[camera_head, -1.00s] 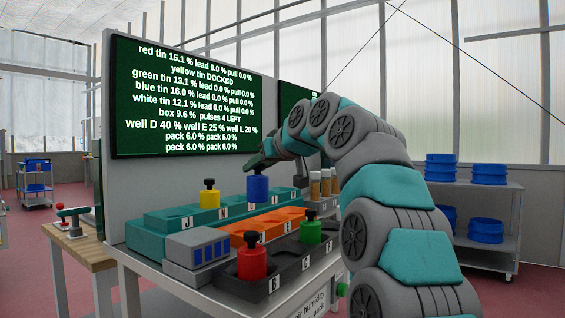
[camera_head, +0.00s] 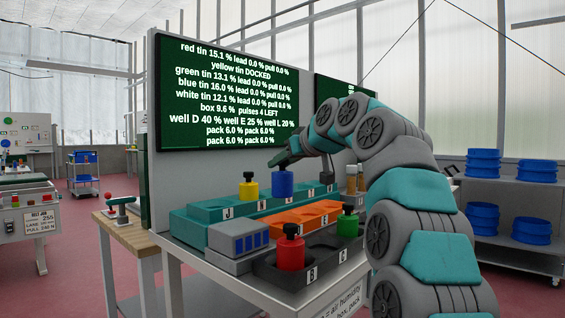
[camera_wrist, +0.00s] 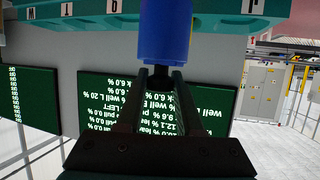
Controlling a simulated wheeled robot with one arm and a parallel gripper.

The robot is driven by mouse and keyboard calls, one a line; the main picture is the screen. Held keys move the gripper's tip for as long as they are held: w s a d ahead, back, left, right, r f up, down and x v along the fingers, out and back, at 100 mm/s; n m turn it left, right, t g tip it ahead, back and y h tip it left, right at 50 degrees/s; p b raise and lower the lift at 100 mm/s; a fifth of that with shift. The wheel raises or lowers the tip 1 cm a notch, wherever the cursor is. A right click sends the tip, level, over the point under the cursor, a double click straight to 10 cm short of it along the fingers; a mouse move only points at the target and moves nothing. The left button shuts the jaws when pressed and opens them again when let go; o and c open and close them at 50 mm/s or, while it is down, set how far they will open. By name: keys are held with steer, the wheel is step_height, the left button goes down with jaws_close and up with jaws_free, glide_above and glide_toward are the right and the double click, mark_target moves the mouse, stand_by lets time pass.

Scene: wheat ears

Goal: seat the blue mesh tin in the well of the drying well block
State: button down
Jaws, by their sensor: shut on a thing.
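The blue tin (camera_head: 283,184) is upright over the long teal block (camera_head: 197,213), right of the yellow tin. I take this teal block, with lettered labels, as the drying well block. My gripper (camera_wrist: 160,82) is shut on the top of the blue tin, which also shows in the wrist view (camera_wrist: 166,32). The wrist view shows the block's edge (camera_wrist: 100,22) beyond the tin. The tin's underside and the well below it are hidden, so I cannot tell whether it touches the block.
The yellow tin (camera_head: 249,190) stands in the teal block. In front are an orange tray (camera_head: 290,222), a grey box (camera_head: 238,240) and a dark tray (camera_head: 325,268) with a red tin (camera_head: 291,250) and green tin (camera_head: 348,224). A dark board (camera_head: 225,95) rises behind.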

mark_target(288, 192)
steer(key=shift+f+b, duration=1.95)
steer(key=shift+f, duration=0.5)
steer(key=shift+f, duration=0.25)
steer(key=shift+f+b, duration=0.35)
steer(key=shift+b, duration=0.2)
steer(key=shift+f+b, duration=0.9)
steer(key=shift+f, duration=0.1)
steer(key=shift+c, duration=2.3)
jaws_free()
